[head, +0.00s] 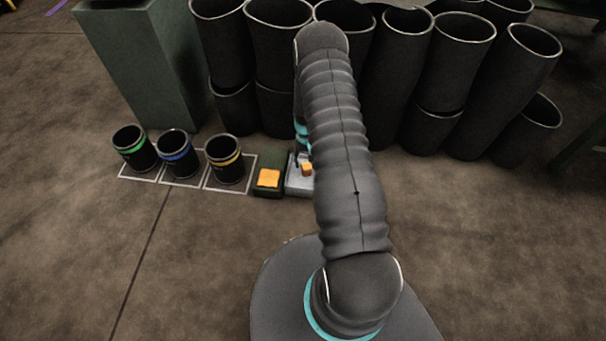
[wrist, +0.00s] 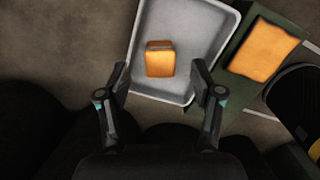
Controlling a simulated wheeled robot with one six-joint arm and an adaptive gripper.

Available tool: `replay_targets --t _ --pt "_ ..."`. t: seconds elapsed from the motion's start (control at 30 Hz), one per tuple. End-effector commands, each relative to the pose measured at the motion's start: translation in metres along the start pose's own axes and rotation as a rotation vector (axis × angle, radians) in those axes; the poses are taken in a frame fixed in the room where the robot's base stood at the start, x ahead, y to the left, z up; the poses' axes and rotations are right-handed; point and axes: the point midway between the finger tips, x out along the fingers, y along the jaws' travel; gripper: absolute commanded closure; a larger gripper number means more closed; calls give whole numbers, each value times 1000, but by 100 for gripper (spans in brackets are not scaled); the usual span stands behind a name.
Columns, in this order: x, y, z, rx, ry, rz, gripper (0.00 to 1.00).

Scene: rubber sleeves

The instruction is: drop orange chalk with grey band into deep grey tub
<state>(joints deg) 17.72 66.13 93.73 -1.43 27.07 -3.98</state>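An orange block with a grey band across its far end, the chalk (wrist: 160,63), lies inside a light grey, raised-rim container (wrist: 208,30) in the wrist view. The head view also shows the chalk (head: 307,169) and the container (head: 296,186), partly hidden by my arm. This container is the only light grey one in view; its depth is hard to judge. My gripper (wrist: 160,72) is open, its fingertips apart on either side of the chalk in the picture. No contact is visible. The head view hides the gripper behind my arm.
A dark green box with an orange top (head: 268,179) stands left of the container. Dark cups with yellow (head: 228,170), blue (head: 180,165) and green (head: 135,158) bands stand farther left. Large black sleeves (head: 390,75) and a green block (head: 145,70) stand behind. Floor in front is clear.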

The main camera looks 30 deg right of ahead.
Motion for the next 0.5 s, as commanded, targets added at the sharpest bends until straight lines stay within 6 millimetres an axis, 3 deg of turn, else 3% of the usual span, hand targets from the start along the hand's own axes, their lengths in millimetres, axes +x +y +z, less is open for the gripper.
replay_targets --t 0.27,0.5 --pt "-6 0 0 1 1 0 34" --pt "-45 0 -1 1 4 0 34"
